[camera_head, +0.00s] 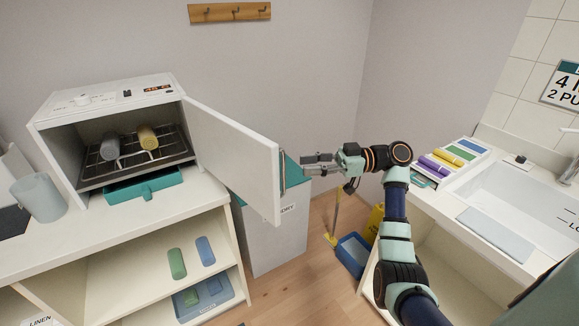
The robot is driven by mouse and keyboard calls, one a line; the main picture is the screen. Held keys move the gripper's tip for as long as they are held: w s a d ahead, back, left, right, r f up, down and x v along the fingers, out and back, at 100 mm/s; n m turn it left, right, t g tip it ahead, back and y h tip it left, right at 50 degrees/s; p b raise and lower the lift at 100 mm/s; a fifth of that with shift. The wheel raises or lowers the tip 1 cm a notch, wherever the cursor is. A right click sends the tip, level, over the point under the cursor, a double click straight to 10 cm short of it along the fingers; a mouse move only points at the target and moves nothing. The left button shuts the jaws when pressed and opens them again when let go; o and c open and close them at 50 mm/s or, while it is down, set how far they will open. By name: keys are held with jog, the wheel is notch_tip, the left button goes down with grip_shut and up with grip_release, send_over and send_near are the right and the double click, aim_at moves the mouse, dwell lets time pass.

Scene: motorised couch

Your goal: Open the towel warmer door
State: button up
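The white towel warmer (107,101) stands on the left counter. Its door (235,155) is swung wide open to the right, showing the inside. A rack (99,158) inside holds a grey rolled towel (110,147) and a yellow rolled towel (148,137). The door's upright handle (282,172) is at its free edge. My gripper (306,164) is just right of the handle, fingers pointing left toward it. The two fingers are apart with nothing visible between them, and they appear clear of the handle.
A teal tray (143,187) sticks out below the warmer. A grey bin with a teal lid (295,177) stands behind the door. A blue bucket (353,254) and a yellow floor sign (373,223) are on the floor. A sink (520,204) and several rolled towels are at right.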

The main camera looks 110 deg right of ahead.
jog(key=s, duration=0.2)
jog(key=s+a, duration=0.1)
jog(key=s, duration=0.1)
jog(key=shift+s, duration=0.35)
